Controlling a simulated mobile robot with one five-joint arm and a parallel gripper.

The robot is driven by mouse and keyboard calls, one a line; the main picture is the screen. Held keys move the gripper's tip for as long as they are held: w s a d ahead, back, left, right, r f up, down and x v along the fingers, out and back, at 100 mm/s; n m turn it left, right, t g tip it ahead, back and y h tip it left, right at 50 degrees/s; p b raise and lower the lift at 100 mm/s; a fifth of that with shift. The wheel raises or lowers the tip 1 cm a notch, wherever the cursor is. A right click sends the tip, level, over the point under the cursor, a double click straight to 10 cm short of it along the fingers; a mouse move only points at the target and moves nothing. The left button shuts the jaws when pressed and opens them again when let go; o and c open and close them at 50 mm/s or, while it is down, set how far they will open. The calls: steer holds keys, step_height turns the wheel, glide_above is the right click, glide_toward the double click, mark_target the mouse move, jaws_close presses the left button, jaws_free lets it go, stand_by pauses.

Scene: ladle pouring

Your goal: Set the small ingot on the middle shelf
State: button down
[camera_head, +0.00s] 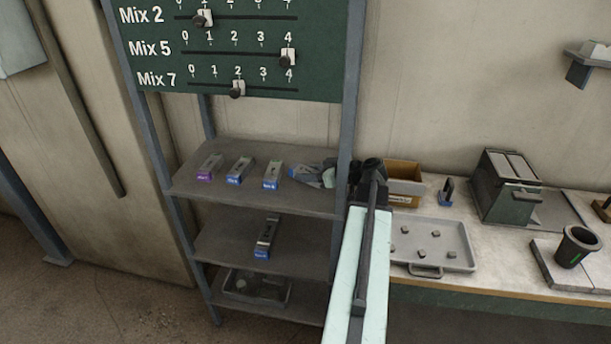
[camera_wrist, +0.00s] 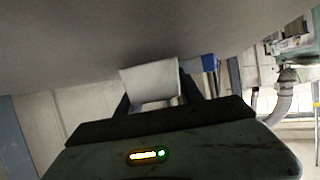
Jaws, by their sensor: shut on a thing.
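In the wrist view my gripper (camera_wrist: 155,88) is shut on a small pale grey block, the small ingot (camera_wrist: 149,80), which sits between the two fingers. In the head view my arm reaches to the right end of the shelf rack, and my gripper (camera_head: 328,176) is at the height of the top shelf, partly hidden by the rack post. The ingot cannot be clearly told apart there. The middle shelf (camera_head: 215,245) holds one grey mould with a blue label (camera_head: 266,238); the shelf is bare to its left and right.
The top shelf (camera_head: 200,190) holds several labelled moulds, one right beside my gripper. The bottom shelf holds a dark tray (camera_head: 232,296). A workbench at right carries a tray of small lumps (camera_head: 455,250). In the wrist view a grey surface (camera_wrist: 70,45) lies close above the ingot.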

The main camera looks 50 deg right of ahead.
steer(key=shift+f+b, duration=0.5)
steer(key=c, duration=0.7)
jaws_free()
steer(key=shift+o, duration=0.2)
steer(key=shift+s+r, duration=0.1)
